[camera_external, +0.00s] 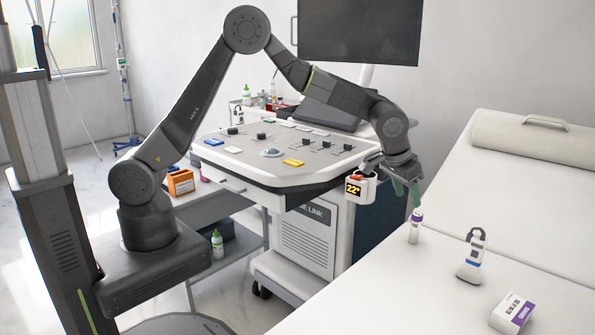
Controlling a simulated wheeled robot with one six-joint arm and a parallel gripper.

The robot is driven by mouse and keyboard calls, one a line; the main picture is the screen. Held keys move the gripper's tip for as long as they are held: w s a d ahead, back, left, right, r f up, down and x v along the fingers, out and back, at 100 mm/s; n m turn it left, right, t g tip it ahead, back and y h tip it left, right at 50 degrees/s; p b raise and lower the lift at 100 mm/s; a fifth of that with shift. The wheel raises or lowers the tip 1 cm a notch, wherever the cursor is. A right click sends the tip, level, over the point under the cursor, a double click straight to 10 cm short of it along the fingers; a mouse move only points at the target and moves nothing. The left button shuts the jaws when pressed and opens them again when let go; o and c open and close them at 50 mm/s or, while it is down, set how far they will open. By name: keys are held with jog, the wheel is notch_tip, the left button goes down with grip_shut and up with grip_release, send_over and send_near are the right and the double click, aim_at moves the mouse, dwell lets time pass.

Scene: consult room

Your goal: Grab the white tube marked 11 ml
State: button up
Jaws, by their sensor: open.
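A small white tube (414,233) with a purple cap stands upright on the white couch near its left edge. Its marking is too small to read. My gripper (406,194) is open, with its greenish fingers pointing down just above the tube's cap, slightly to its left in the picture. I cannot tell whether a finger touches the cap, and nothing shows between the fingers.
A white device with a dark handle and blue label (471,262) stands right of the tube. A white and purple box (512,313) lies nearer the camera. The console (285,165), with a small "22°" holder (360,189), is close on the left.

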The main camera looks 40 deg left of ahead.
aim_at(416, 229)
jog(key=p+x, duration=0.1)
jog(key=x, duration=1.2)
jog(key=shift+w+f, duration=0.3)
jog(key=shift+w, duration=0.05)
jog(key=c, duration=1)
